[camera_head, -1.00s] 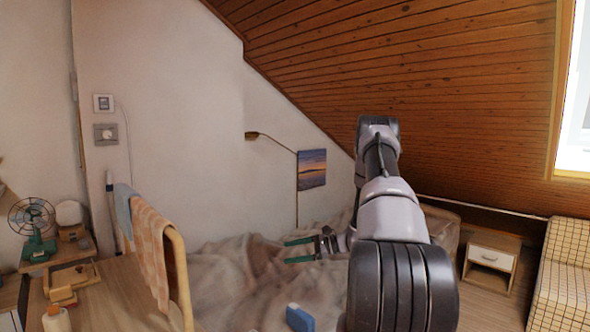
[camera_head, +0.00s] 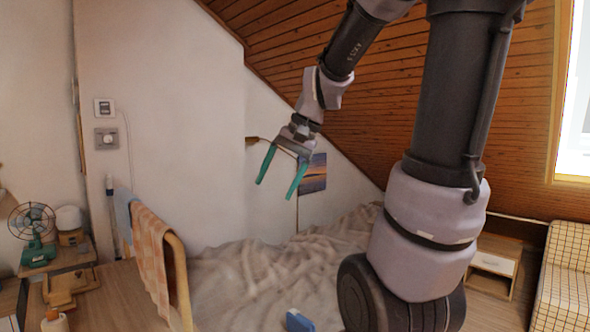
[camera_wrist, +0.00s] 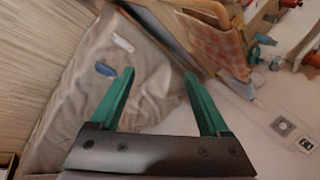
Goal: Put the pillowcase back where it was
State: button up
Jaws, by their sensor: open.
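I cannot tell for certain which cloth is the pillowcase. An orange-and-white checked cloth (camera_head: 152,252) hangs over a wooden chair back (camera_head: 178,285) at the left; it also shows at the top of the wrist view (camera_wrist: 212,42). A light blue cloth (camera_head: 123,208) hangs beside it. The bed (camera_head: 235,285) has a rumpled beige cover. My gripper (camera_head: 277,190) is open and empty, high above the bed, fingers pointing down. In the wrist view its green fingers (camera_wrist: 158,75) are spread with nothing between them.
A blue object (camera_head: 299,320) lies on the bed, and a white one (camera_wrist: 122,42) shows near it. A wooden desk (camera_head: 110,290), a fan (camera_head: 36,228) and small items stand at the left. A nightstand (camera_head: 495,265) and checked sofa (camera_head: 565,285) are at the right. The wooden ceiling slopes.

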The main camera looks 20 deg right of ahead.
jog(key=s+r+n+t+h, duration=0.2)
jog(key=s+r+t, duration=0.1)
jog(key=s, duration=0.5)
jog(key=shift+d+r+t, duration=0.3)
jog(key=shift+d+r, duration=0.15)
